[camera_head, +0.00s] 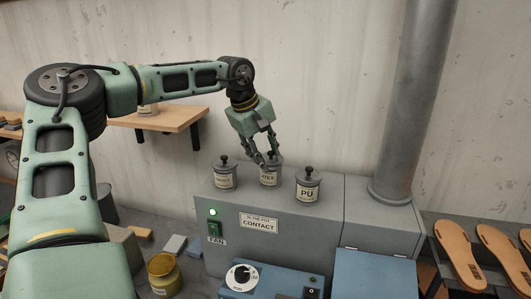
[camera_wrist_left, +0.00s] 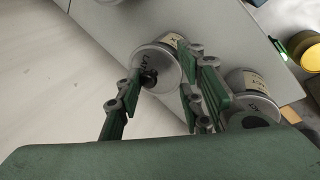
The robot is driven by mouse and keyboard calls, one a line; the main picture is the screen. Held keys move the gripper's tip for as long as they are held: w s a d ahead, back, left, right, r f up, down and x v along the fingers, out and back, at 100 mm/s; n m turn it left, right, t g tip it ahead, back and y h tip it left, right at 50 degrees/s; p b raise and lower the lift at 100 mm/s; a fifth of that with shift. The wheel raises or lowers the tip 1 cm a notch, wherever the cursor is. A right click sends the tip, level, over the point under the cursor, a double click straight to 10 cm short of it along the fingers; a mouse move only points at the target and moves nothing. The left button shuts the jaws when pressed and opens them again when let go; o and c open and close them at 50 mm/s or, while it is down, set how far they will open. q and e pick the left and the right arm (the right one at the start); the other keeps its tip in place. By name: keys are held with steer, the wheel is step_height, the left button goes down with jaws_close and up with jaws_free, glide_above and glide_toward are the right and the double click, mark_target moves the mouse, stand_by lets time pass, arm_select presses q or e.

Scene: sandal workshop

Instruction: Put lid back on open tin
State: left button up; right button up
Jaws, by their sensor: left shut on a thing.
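Three grey tins with black-knobbed lids stand in a row on the grey fan box: a left tin (camera_head: 224,176), the middle LATEX tin (camera_head: 270,178) and the PU tin (camera_head: 308,190). My left gripper (camera_head: 266,160) reaches down over the LATEX tin, its fingers at the lid's knob. In the left wrist view the LATEX lid (camera_wrist_left: 150,60) shows with its dark knob (camera_wrist_left: 148,79) between the fingers (camera_wrist_left: 160,95). The lid sits on or very close to the tin; I cannot tell any gap. My right gripper is not in view.
A yellow open pot (camera_head: 163,275) stands on the bench, front left of the fan box (camera_head: 300,228). A grey pipe (camera_head: 410,110) rises at right. A blue unit with a dial (camera_head: 243,276) is in front. Sandal soles (camera_head: 460,255) lie at far right.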

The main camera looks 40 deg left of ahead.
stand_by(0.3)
arm_select(q)
steer(key=o, duration=1.1)
steer(key=shift+c, duration=0.2)
steer(key=o, duration=0.5)
steer(key=shift+r+p, duration=1)
steer(key=shift+r, duration=2.5)
steer(key=shift+c, duration=0.6)
